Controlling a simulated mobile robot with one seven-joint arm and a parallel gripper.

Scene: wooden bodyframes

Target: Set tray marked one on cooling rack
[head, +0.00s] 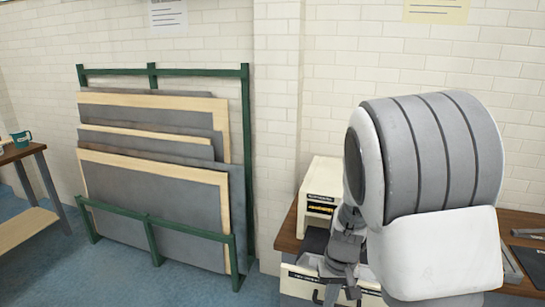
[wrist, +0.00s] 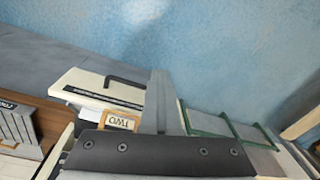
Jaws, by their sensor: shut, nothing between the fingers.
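My gripper (head: 340,290) reaches down at an open white drawer (head: 300,284) in the lower middle of the head view. In the wrist view, the gripper fingers (wrist: 160,85) are closed together with nothing between them, beside the drawer front (wrist: 85,83) and its black handle (wrist: 127,80). A small wooden piece marked TWO (wrist: 120,121) shows behind the drawer front, partly hidden by my gripper's dark body. I cannot make out a tray marked one or a cooling rack in either view.
A white cabinet (head: 318,183) with dark labels stands on a wooden bench (head: 287,233). A green rack (head: 248,140) holding grey and wood-edged panels (head: 150,205) stands left against the brick wall. Another table (head: 25,152) is at the far left. Blue floor lies between.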

